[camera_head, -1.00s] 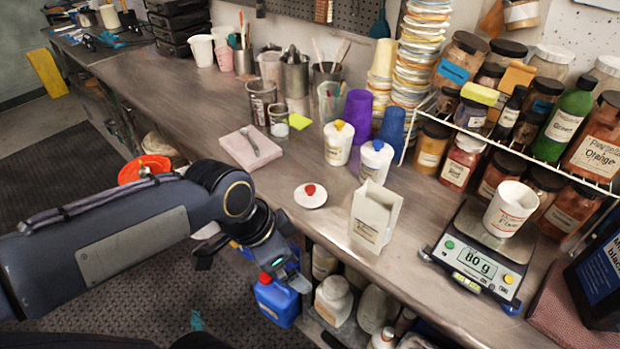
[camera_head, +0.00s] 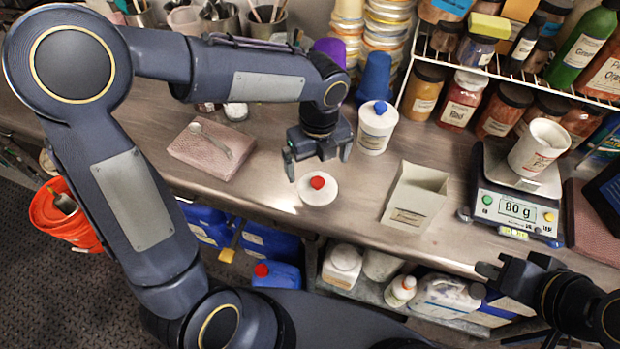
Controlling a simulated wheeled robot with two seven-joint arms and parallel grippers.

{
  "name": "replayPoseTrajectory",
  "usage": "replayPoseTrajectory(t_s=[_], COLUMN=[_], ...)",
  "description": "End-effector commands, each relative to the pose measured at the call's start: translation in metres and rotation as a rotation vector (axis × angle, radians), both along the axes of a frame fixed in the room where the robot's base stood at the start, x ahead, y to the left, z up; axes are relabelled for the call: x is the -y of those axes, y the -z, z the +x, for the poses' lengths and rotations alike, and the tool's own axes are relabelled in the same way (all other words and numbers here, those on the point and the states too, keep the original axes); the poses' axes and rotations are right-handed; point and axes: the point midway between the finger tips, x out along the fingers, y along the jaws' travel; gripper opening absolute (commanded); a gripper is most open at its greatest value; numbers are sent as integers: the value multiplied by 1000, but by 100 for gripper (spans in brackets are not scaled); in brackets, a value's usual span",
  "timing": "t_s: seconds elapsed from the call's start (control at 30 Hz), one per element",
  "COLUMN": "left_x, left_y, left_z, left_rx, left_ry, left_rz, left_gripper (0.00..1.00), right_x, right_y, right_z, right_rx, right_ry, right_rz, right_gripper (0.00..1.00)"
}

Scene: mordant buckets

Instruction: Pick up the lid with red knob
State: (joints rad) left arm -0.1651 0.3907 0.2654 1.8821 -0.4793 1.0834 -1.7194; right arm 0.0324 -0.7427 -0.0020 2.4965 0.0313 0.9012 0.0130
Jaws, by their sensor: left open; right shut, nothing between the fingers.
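The lid with red knob (camera_head: 318,192) is a white disc with a round red knob, lying flat on the metal counter near its front edge. My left gripper (camera_head: 318,168) is open, fingers pointing down, just above and behind the lid; I see no contact with it. A white canister with a blue knob (camera_head: 377,127) stands behind and to the right of the lid. My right gripper (camera_head: 497,270) is shut and empty at the lower right, in front of the counter, away from the lid.
A white paper bag (camera_head: 415,197) stands to the right of the lid. A scale (camera_head: 515,208) reading 80 g carries a white cup (camera_head: 538,147). A pink pad (camera_head: 212,151) with a spoon lies to the left. A wire shelf (camera_head: 500,70) with jars stands at the back right.

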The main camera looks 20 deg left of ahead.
Motion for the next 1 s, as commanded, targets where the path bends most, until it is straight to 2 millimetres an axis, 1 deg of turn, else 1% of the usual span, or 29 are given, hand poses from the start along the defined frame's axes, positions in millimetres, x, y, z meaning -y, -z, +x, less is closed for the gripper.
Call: replayPoseTrajectory(t_s=[0.03, 0.23, 0.43, 0.53, 0.77, 1.0], left_x=[0, -1, -2, -1, -2, -2], left_y=[7, 30, 60, 67, 68, 67], left_z=[-1, -2, -2, -1, -1, -1], left_rx=[-3, -4, -3, -1, 0, 0], left_ry=[-1, -3, -4, -4, -6, -6], left_rz=[0, 0, 1, 0, -1, -1], left_gripper=[100, 100, 100, 100, 100, 69], right_x=[0, 0, 0, 0, 0, 0], right_y=[0, -3, -4, -4, -4, -4], right_z=[0, 0, 0, 0, 0, 0], right_rx=[0, 0, 0, 0, 0, 0], right_ry=[0, 0, 0, 0, 0, 0], right_rz=[0, 0, 0, 0, 0, 0], right_gripper=[0, 0, 0, 0, 0, 0])
